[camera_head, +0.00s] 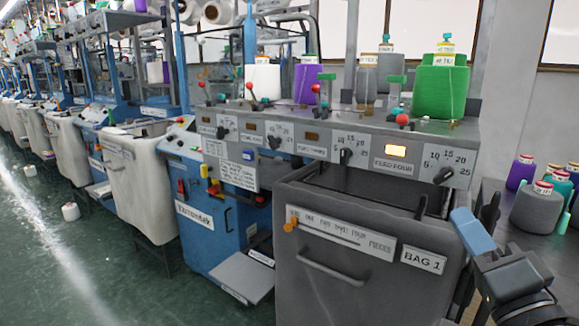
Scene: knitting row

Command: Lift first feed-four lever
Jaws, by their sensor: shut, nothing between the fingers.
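The "FEED FOUR" label (393,166) is on the right part of the grey machine's front panel, under a lit yellow lamp (396,150). A lever with a red ball knob (402,120) stands on the panel's top edge above that lamp. A smaller teal knob (397,112) is just behind it. A dial with a black pointer knob (443,176) is to the right of the label. My gripper (474,228) is at the lower right, below and to the right of the lever and apart from it. It is shut and empty.
A grey bin marked "BAG 1" (423,260) stands below the panel. Green (440,90) and purple (306,83) yarn cones stand on top. More cones (535,208) are on the dark table at right. Blue machines line the left; the green floor (60,250) is mostly clear.

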